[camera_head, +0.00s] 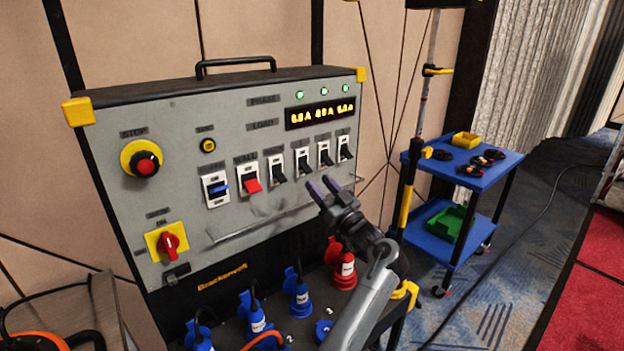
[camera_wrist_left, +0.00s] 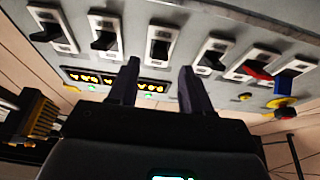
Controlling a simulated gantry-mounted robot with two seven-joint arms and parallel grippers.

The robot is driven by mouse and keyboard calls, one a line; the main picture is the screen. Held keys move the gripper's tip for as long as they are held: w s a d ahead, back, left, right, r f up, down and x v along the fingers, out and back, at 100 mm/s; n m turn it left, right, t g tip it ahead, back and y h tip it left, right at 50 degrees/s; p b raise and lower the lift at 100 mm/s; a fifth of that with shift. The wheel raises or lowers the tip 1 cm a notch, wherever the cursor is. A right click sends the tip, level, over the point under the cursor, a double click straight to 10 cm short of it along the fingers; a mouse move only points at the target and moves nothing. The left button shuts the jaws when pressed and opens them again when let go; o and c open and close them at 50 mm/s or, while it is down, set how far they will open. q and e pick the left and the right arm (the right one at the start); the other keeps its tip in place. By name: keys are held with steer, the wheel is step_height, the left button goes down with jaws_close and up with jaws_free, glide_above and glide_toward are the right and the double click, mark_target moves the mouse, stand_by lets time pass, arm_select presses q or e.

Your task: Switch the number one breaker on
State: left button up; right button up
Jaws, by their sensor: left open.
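A grey breaker panel (camera_head: 180,120) carries a row of switches in white frames. From the left in the head view are a blue switch (camera_head: 218,188), a red switch (camera_head: 252,185) and several black breakers; their labels are too small to read, so I cannot tell which is number one. My left gripper (camera_head: 320,186) is open and empty, just below the right half of the row. In the upside-down left wrist view, its fingers (camera_wrist_left: 158,85) point at the panel, and one black breaker (camera_wrist_left: 160,45) appears between and beyond them. My right gripper is not in view.
A red stop button (camera_head: 146,164) and red rotary knob (camera_head: 169,243) are at the panel's left. A metal rail (camera_head: 262,225) runs below the switches. Blue plugs (camera_head: 297,293) and a red plug (camera_head: 344,272) stand below. A blue cart (camera_head: 460,165) stands at right.

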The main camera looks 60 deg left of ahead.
mark_target(306, 168)
arm_select(q)
steer(key=shift+b+x, duration=0.35)
steer(key=shift+x, duration=1.95)
steer(key=shift+f, duration=0.1)
steer(key=shift+c, duration=0.2)
jaws_close()
